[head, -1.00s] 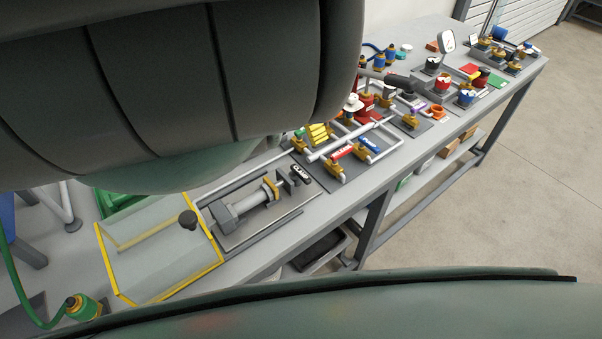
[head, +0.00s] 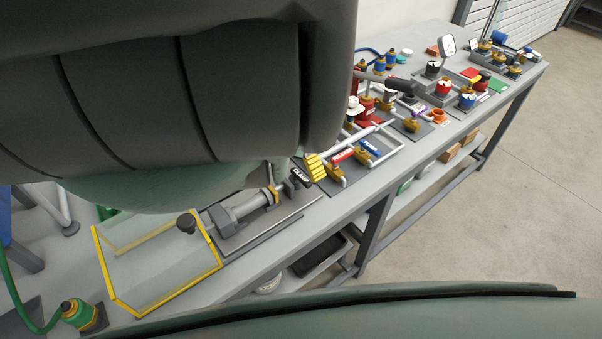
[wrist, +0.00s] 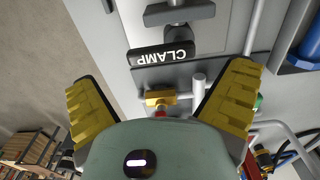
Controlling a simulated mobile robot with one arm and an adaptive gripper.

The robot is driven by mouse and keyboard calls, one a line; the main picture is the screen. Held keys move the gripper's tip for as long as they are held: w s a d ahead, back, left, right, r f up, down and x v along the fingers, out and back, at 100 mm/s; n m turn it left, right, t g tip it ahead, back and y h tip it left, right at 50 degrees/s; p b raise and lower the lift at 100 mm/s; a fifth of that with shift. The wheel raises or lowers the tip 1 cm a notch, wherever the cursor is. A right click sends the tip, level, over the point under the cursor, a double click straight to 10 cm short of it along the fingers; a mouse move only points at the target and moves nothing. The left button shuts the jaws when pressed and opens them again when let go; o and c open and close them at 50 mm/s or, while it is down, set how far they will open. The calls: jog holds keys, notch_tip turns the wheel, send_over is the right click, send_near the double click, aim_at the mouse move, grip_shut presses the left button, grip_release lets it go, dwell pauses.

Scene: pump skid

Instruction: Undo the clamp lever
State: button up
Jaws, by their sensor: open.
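The clamp lever is a black bar lettered CLAMP (wrist: 162,54), lying crosswise in the upper middle of the wrist view. In the head view the lever (head: 299,178) sits at the right end of the grey clamp fixture (head: 236,211). My gripper (wrist: 163,78) is open and empty. Its two yellow ribbed fingers are spread wide, with the lever beyond the tips and between their lines. Contact with the lever cannot be told.
A brass valve with a red part (wrist: 160,98) and white pipes lie near the fingers. Red-handled (head: 342,156) and blue-handled (head: 369,147) valves stand right of the lever. A clear yellow-edged guard (head: 160,262) with a black knob stands to the left. The bench's front edge is clear.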

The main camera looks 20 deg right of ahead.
aim_at(301, 175)
jog(key=shift+a+f, duration=0.1)
jog(key=shift+f, duration=1.75)
jog(key=c, duration=1)
